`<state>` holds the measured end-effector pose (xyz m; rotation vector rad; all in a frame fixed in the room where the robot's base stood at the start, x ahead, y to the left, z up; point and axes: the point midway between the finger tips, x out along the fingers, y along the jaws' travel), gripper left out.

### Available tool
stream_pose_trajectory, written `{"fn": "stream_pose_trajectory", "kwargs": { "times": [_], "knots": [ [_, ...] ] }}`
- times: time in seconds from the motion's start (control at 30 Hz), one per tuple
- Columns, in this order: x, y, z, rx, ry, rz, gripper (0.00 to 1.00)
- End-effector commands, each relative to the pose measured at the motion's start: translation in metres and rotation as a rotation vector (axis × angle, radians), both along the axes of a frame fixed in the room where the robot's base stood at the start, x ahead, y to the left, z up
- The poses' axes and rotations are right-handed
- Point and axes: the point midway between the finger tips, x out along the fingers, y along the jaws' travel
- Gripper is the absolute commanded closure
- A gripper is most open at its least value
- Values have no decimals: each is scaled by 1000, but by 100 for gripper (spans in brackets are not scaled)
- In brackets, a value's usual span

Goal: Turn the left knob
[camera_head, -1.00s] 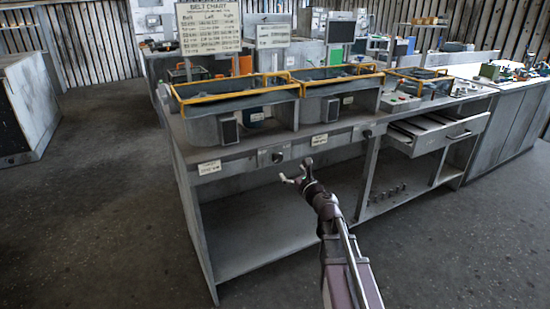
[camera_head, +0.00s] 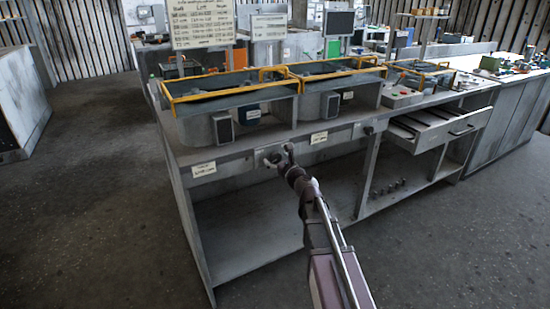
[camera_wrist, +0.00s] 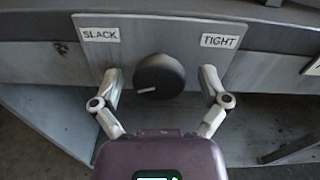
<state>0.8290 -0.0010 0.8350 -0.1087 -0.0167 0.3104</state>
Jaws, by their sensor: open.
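The left knob (camera_wrist: 160,76) is a round black dial with a white pointer mark in the wrist view. The mark points left and slightly down. The knob sits on a grey plate with a SLACK label (camera_wrist: 100,35) at left and a TIGHT label (camera_wrist: 220,40) at right. My gripper (camera_wrist: 160,84) is open, with one finger on each side of the knob and a visible gap on both sides. In the head view my gripper (camera_head: 278,152) is at the bench front and partly covers the knob and its plate.
The right knob (camera_head: 369,129) is on the same front rail. A drawer (camera_head: 455,132) stands pulled out at right. Two housings with yellow frames (camera_head: 225,84) stand on the bench above. The lower shelf (camera_head: 250,245) is open, and the floor at left is clear.

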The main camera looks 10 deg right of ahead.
Motion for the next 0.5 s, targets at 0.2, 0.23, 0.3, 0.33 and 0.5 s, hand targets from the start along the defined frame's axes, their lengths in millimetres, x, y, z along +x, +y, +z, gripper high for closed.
{"fn": "stream_pose_trajectory", "kwargs": {
  "times": [0.2,0.23,0.3,0.33,0.5],
  "knots": [
    [0,1,0,0,0,1,5],
    [0,1,0,0,0,1,11],
    [0,1,0,0,0,1,32],
    [0,1,0,0,0,1,41],
    [0,1,0,0,0,2,88]
  ]
}}
